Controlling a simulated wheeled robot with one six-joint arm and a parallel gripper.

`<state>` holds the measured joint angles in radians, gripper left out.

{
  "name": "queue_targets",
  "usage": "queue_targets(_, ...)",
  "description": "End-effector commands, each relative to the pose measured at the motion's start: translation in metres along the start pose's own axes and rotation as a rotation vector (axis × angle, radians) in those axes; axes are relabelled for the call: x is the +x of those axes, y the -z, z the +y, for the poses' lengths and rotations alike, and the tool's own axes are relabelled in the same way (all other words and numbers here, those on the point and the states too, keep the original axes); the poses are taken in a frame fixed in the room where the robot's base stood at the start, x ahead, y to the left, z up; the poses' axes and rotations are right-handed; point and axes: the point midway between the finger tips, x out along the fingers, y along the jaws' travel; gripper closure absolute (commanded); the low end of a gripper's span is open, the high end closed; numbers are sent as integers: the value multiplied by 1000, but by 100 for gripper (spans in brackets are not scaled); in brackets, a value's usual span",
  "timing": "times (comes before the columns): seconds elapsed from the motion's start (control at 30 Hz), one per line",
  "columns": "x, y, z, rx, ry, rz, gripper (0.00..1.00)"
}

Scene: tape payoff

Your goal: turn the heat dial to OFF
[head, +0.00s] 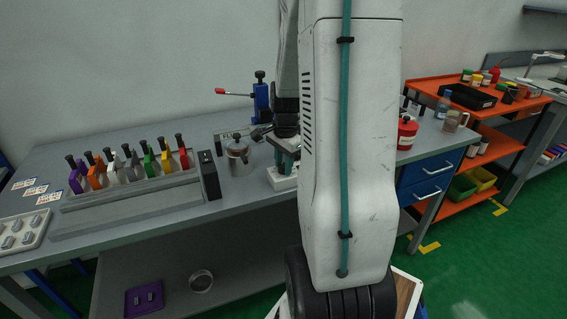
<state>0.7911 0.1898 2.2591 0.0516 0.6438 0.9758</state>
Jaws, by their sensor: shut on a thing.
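My gripper (284,157) points down at the middle of the grey bench, just left of my large white arm link. Its teal fingers are shut, with their tips at the top of a small white unit (284,182). The heat dial lies hidden between and behind the fingers, so its pointer and markings cannot be read. A steel pot with a dark knob (238,158) stands just left of the white unit, apart from the fingers.
A rack of coloured-handled tools (125,180) and a dark upright block (209,175) stand to the left. A blue press with a red-tipped lever (262,100) rises behind. A red container (407,134) stands right of my arm.

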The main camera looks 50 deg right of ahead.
Motion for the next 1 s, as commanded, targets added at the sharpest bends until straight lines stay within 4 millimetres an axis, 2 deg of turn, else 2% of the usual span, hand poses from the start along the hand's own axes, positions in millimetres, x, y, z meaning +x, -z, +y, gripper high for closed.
queue_targets(1.0,-1,2,-1,-957,1,-55,93)
